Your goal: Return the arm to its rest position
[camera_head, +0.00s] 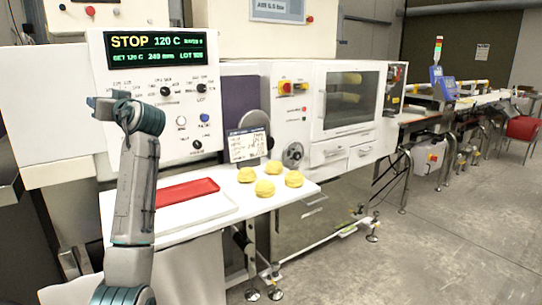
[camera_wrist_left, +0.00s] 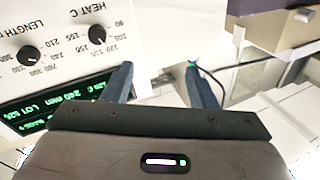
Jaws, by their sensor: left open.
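My left arm (camera_head: 135,195) rises from the bottom left of the head view, its forearm nearly upright. My left gripper (camera_head: 96,103) is at its top, in front of the left edge of the control panel (camera_head: 185,130). In the left wrist view the two fingers of the gripper (camera_wrist_left: 160,80) stand well apart, with nothing between them. The panel's dials (camera_wrist_left: 97,34) and part of its green-lettered display (camera_wrist_left: 50,110) show there, upside down. My right gripper does not show.
A white table (camera_head: 230,205) below the panel bears a red tray (camera_head: 187,192) and several yellow round pieces (camera_head: 265,188). A small display card (camera_head: 248,145) stands behind them. The white machine (camera_head: 340,110) is to the right. The floor (camera_head: 450,240) at right is clear.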

